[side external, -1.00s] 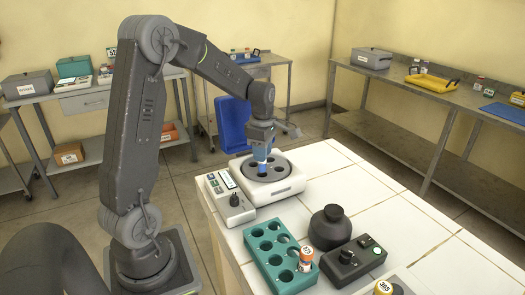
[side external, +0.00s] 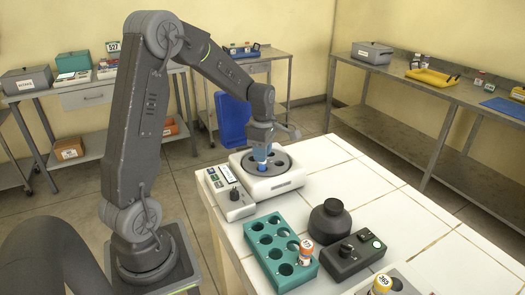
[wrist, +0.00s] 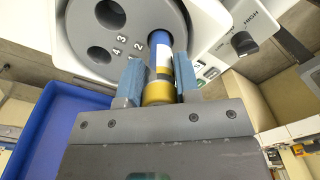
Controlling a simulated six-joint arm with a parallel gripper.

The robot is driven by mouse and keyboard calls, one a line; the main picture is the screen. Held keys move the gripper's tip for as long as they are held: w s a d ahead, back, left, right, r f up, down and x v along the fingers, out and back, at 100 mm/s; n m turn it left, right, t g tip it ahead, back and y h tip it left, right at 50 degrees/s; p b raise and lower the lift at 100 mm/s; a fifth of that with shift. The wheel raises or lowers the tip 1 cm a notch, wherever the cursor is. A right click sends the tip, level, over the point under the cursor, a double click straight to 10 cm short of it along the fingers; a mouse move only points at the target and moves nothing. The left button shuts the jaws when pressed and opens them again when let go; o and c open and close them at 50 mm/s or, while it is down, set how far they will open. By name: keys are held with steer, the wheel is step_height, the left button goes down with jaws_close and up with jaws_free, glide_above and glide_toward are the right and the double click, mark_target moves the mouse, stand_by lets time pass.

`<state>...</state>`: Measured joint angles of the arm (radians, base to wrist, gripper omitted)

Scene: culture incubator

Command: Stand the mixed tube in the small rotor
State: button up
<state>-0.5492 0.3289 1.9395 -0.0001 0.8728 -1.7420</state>
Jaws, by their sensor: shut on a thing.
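My gripper (side external: 262,154) is above the left part of the small rotor (side external: 281,165), in the white centrifuge. In the wrist view, my gripper (wrist: 159,80) is shut on the mixed tube (wrist: 160,50). The tube has a blue end, a white band and a gold cap, with the cap nearest my gripper's body. Its blue end points into a dark hole of the rotor (wrist: 112,45), beside the number 2. How deep the end sits is hard to tell. In the side view, only a short blue part of the tube (side external: 262,167) shows below the fingers.
A control panel with a knob (side external: 234,194) is at the centrifuge's left. A teal rack (side external: 262,256) holding an orange-labelled tube (side external: 305,250) stands in front. The back right tabletop is clear.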

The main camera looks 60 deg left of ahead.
steer(key=shift+f, duration=1.6)
steer(key=o, duration=1)
steer(key=shift+o, duration=0.3)
steer(key=shift+o, duration=1.2)
steer(key=shift+r, duration=0.1)
steer(key=shift+r, duration=3.7)
